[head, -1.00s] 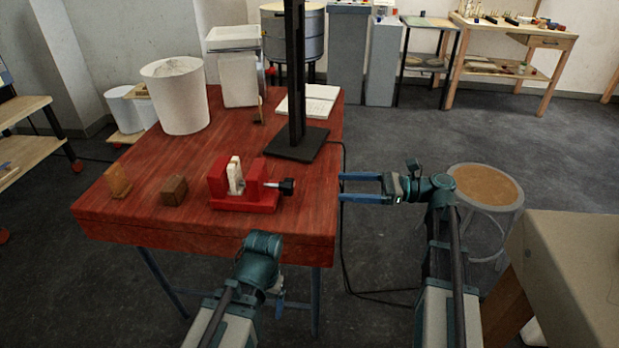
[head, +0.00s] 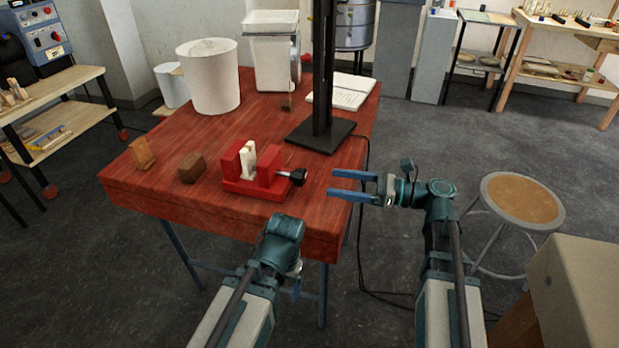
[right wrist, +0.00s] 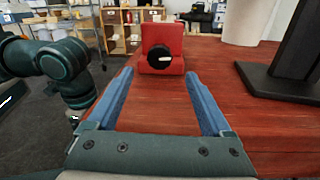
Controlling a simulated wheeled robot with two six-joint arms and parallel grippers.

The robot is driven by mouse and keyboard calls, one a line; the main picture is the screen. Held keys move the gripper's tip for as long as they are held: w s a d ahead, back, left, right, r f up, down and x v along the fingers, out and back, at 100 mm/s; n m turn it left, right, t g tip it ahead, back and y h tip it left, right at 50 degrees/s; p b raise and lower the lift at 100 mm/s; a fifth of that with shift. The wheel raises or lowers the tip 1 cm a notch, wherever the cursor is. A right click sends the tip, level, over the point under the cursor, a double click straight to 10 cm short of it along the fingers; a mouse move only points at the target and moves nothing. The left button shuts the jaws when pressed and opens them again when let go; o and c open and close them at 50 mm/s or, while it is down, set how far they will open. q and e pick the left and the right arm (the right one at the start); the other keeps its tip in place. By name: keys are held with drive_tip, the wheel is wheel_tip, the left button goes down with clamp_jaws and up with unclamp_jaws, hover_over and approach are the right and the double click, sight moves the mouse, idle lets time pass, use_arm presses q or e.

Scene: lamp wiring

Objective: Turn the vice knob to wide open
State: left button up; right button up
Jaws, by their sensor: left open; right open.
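The red vice (head: 236,186) stands near the front edge of the red table, with a pale block (head: 247,160) upright between its jaws. Its black knob (head: 298,177) sticks out on a short screw to the right. In the right wrist view the knob (right wrist: 158,60) faces me on the vice (right wrist: 163,36), with a light bar mark across it. My right gripper (head: 332,186) is open and empty, its blue fingers pointing at the knob from the right, a short gap away; the knob lies ahead between its fingertips (right wrist: 159,75). My left gripper (head: 296,289) hangs in front of the table, mostly hidden.
The red table (head: 190,215) also bears a brown block (head: 191,168), a small wooden piece (head: 142,153), a white bin (head: 210,78) and a black post on a base (head: 320,137) behind the knob. A stool (head: 522,201) stands at the right. A cable hangs behind my right gripper.

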sight(304, 179)
drive_tip(key=x, duration=0.8)
drive_tip(key=shift+d, duration=0.1)
clamp_jaws()
drive_tip(key=shift+n, duration=0.3)
drive_tip(key=n, duration=0.3)
drive_tip(key=shift+n+p, duration=0.35)
drive_tip(key=shift+n, duration=0.05)
drive_tip(key=n, duration=0.4)
drive_tip(key=shift+s+h, duration=0.1)
drive_tip(key=shift+h, duration=0.2)
drive_tip(key=n, duration=0.4)
drive_tip(key=shift+t+p, duration=0.3)
drive_tip(key=shift+p, duration=0.05)
drive_tip(key=shift+s+n, duration=0.1)
drive_tip(key=shift+n, duration=1.9)
